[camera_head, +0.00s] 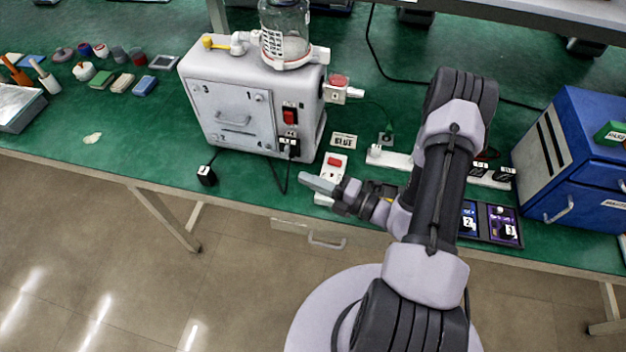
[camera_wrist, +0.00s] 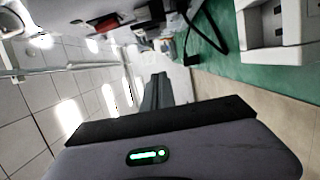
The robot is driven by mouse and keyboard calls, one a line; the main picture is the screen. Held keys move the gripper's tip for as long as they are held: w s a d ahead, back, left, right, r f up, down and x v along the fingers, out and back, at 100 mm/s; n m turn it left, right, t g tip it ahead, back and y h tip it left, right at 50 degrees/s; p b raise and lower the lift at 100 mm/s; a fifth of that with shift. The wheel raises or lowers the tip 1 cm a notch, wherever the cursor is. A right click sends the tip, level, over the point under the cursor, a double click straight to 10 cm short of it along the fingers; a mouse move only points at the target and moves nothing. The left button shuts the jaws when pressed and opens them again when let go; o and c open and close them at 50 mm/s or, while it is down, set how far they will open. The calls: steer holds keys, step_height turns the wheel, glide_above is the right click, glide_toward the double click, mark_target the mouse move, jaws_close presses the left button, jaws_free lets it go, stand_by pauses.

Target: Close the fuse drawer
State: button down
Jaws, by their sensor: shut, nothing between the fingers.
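No drawer label is legible enough to tell which is the fuse drawer. A pale drawer front (camera_head: 290,227) with a bar handle (camera_head: 326,241) hangs under the bench's front edge, below my gripper; I cannot tell how far it stands out. My gripper (camera_head: 306,178) is shut and empty, above the bench beside a white box with a red switch (camera_head: 334,160). Its dark fingers also show in the wrist view (camera_wrist: 156,90), touching no handle.
A grey pump housing (camera_head: 230,105) with a glass canister (camera_head: 285,35) stands behind my gripper. A black plug (camera_head: 207,175) and cable lie to its left. A white power strip (camera_head: 390,158) and dark numbered panels (camera_head: 503,225) lie to the right. The bench's left front is mostly clear.

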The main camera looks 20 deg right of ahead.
mark_target(298, 147)
steer(key=w+a+b, duration=0.1)
steer(key=w+b, duration=0.1)
steer(key=w, duration=0.6)
steer(key=shift+a, duration=0.3)
steer(key=shift+w+d, duration=1.3)
steer(key=shift+w, duration=0.3)
steer(key=shift+r, duration=0.1)
